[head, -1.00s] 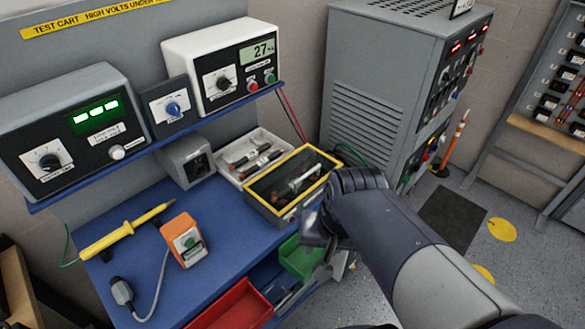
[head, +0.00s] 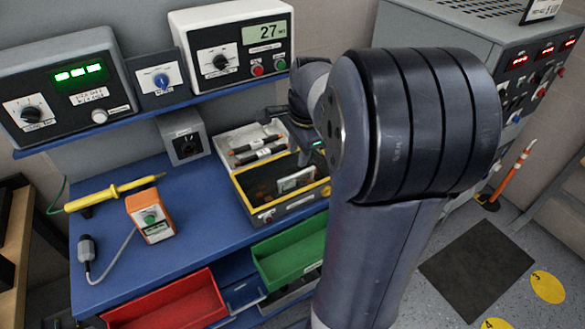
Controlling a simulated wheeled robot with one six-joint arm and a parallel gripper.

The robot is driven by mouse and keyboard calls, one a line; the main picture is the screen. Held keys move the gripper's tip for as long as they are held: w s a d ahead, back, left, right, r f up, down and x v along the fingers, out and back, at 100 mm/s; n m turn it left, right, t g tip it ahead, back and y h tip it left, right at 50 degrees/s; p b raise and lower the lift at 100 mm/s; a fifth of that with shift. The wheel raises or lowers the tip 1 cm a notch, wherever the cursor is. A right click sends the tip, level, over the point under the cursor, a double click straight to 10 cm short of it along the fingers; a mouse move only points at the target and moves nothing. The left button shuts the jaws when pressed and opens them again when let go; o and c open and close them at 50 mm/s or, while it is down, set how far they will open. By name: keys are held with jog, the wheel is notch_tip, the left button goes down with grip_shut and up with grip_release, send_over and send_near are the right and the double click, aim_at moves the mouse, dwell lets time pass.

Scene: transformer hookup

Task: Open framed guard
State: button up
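The framed guard (head: 291,207) is a yellow frame on a grey box (head: 297,214) on the blue bench, with parts visible inside it. Its front and left edges show; its right end and part of the back are hidden by my arm. I cannot tell whether the frame is lifted at all. My gripper (head: 306,150) is at the back right of the box, mostly hidden behind my arm's large dark joint. Only a small dark part with a green light shows. I cannot see its fingertips, whether it touches the frame, or whether it is open.
Instruments stand on the shelf above. A yellow probe (head: 112,192) and an orange device (head: 150,216) lie to the left. Red (head: 172,303) and green (head: 290,259) bins sit below the front edge. A grey cabinet (head: 440,22) stands right.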

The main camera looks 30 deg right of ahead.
aim_at(294, 175)
jog(key=f, duration=0.2)
jog(key=w+f, duration=0.1)
jog(key=f, duration=0.4)
jog(key=shift+w+f, duration=0.25)
jog(key=shift+f, duration=0.15)
grip_shut()
